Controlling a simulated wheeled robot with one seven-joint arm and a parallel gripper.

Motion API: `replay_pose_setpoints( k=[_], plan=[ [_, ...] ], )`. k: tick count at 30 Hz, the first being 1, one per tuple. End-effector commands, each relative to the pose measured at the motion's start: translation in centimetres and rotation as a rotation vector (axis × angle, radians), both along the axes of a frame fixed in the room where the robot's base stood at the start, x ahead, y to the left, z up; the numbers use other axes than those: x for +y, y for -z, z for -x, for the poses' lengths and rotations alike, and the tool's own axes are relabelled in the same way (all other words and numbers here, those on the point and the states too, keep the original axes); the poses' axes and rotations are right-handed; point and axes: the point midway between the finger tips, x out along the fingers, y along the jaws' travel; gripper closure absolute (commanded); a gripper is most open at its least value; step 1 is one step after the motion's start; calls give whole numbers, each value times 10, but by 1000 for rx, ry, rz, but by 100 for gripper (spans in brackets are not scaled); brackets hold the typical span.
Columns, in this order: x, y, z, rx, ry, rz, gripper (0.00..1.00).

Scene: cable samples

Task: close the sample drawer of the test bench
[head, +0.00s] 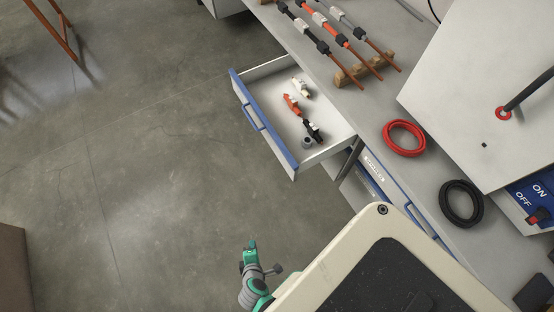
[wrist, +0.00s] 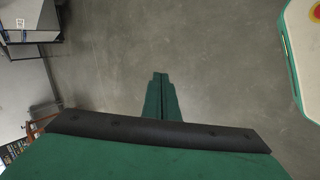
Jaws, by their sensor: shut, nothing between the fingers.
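The sample drawer (head: 283,150) of the test bench stands pulled out, with a blue front edge and a blue handle (head: 253,117). Inside it lie a white connector, an orange-red one, a black one and a small grey ring. My gripper (wrist: 160,78) is shut and empty, pointing over bare floor in the wrist view. In the head view only part of my green and grey arm (head: 254,275) shows at the bottom, below the drawer and apart from it. The drawer does not show clearly in the wrist view.
The bench top (head: 365,115) holds cable samples on a wooden rack (head: 356,70), a red cable coil (head: 404,138), a black coil (head: 461,203) and a white box (head: 480,90) with a switch. Closed drawers with blue edges sit beside the open one. The floor (head: 150,190) left of the drawer is clear.

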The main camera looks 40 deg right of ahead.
Motion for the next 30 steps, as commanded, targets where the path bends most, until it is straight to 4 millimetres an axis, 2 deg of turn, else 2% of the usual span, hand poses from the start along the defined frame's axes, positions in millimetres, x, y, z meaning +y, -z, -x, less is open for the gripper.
replay_pose_setpoints(
  k=[1,5,8,11,14,19,24,27,30],
  plan=[
    [-11,10,-14,55,-16,78,100],
    [-42,23,-38,220,-43,288,100],
    [-66,20,-59,349,-49,445,100],
    [-88,7,-81,477,-41,595,100],
    [-108,-16,-103,607,-13,737,100],
    [-129,-72,-139,820,72,944,100],
    [-135,-127,-162,984,178,1074,100],
    [-134,-149,-170,1044,225,1115,100],
    [-133,-161,-173,1077,253,1135,100]
  ],
)
